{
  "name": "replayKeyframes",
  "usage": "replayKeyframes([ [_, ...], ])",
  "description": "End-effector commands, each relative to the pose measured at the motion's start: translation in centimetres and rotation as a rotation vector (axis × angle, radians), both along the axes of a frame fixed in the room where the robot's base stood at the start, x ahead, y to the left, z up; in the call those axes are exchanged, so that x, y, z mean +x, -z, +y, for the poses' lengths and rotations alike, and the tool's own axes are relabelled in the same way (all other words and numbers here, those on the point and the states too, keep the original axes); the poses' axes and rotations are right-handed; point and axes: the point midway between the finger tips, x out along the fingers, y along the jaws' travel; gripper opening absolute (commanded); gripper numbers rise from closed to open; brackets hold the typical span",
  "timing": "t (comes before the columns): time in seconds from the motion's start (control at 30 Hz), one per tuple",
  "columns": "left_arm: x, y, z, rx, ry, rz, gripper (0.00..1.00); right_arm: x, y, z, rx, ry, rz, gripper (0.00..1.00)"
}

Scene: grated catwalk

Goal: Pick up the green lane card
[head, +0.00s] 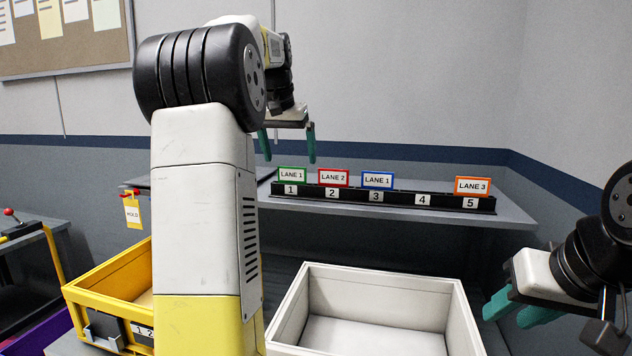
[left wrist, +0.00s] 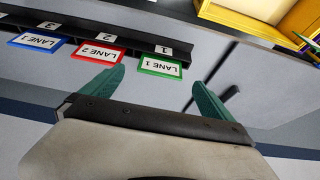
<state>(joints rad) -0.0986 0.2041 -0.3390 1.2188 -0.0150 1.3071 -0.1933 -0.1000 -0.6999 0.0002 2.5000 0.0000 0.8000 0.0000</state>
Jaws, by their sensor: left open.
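The green lane card (head: 291,174), marked LANE 1, stands upright in slot 1 at the left end of a black rack (head: 390,201). My left gripper (head: 287,158) is open and empty, with its teal fingertips just above the green card in the head view. My right gripper (head: 506,315) is open and empty at the lower right, well away from the rack.
A red LANE 2 card (head: 333,178), a blue LANE 1 card (head: 377,180) and an orange LANE 3 card (head: 473,185) stand in the rack; slot 4 is empty. A white bin (head: 455,318) and a yellow bin (head: 95,285) stand in front of the grey shelf (head: 512,212).

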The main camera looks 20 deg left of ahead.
Motion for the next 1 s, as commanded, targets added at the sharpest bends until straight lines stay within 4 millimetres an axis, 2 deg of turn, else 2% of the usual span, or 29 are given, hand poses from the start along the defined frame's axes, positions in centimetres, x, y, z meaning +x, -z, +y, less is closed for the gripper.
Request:
replayKeyframes([
  [0.3,1.9,4.0,0.1,0.000,-0.001,0.002,0.98,0.0,0.0,0.0,0.000,0.000,0.000,0.36],
  [0.6,2.2,4.4,0.1,0.000,0.000,-0.001,0.98,0.0,0.0,0.0,0.000,0.000,0.000,0.36],
  [0.67,2.2,4.4,0.1,0.000,0.000,-0.001,0.88,0.0,0.0,0.0,0.000,0.000,0.000,0.36],
  [0.93,2.2,4.4,0.1,0.000,0.000,-0.001,0.35,0.0,0.0,0.0,0.000,0.000,0.000,0.36],
  [1.0,2.2,4.4,0.1,0.000,0.000,-0.001,0.33,0.0,0.0,0.0,0.000,0.000,0.000,0.36],
])
